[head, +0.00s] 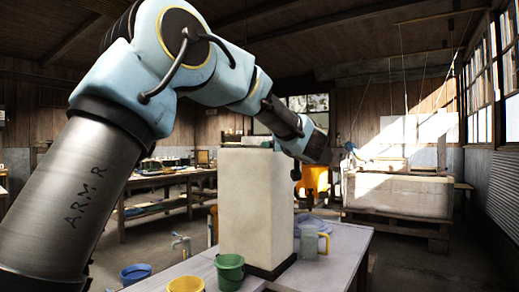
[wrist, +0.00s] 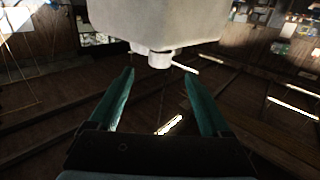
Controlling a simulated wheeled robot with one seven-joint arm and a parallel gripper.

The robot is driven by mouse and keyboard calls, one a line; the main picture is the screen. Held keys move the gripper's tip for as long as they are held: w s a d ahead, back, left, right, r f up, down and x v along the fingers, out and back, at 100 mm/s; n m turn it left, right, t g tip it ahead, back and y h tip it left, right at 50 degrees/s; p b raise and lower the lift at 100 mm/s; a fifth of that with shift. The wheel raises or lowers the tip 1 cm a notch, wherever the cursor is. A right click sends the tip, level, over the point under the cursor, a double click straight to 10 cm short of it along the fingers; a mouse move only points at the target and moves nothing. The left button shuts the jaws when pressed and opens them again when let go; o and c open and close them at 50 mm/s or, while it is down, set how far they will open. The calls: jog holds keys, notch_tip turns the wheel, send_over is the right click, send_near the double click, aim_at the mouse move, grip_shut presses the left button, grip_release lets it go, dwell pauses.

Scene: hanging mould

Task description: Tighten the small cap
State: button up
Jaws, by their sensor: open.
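A tall off-white block-shaped mould (head: 250,200) stands upright on the table. In the wrist view a pale block (wrist: 155,22) fills the top middle. My gripper (wrist: 159,74) is open and empty. Its two teal fingers point toward the stub, one to each side in the picture, and no contact shows. In the head view my arm reaches over the mould to its right side; the fingers are not clearly visible there.
A blue bucket (head: 135,273) is at the lower left. A large pale tank (head: 398,193) stands behind to the right.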

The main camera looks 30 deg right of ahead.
jog(key=p+x, duration=0.2)
jog(key=x, duration=0.8)
jog(key=shift+w, duration=0.1)
jog(key=shift+a, duration=0.1)
grip_shut()
dwell(0.3)
